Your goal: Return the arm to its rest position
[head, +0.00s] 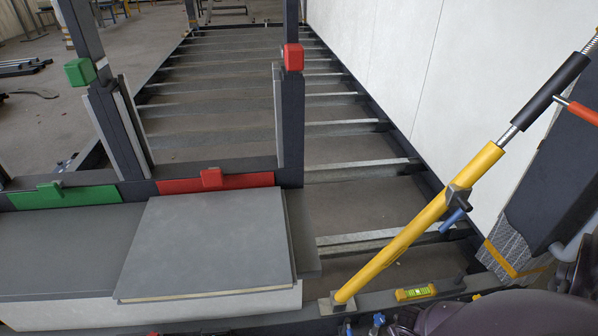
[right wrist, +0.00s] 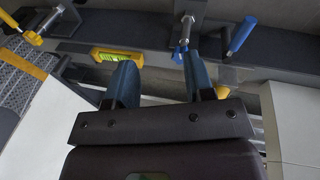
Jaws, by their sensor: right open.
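My right gripper (right wrist: 160,82) shows in the right wrist view with its two blue-grey fingers apart and nothing between them. Beyond the fingers is a dark frame beam (right wrist: 150,25) carrying a yellow spirit level (right wrist: 103,54). The level appears close to the left fingertip; I cannot tell whether they touch. In the head view, part of my right arm (head: 500,315) shows at the bottom right edge, and its fingers cannot be made out. My left gripper is not in view.
A yellow diagonal brace (head: 420,222) rises from the front beam. The level (head: 415,292) lies beside its foot. A grey panel (head: 205,245) lies at the front left, near green (head: 64,196) and red (head: 215,183) blocks. A blue-handled clamp (right wrist: 187,32) stands near my right fingers.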

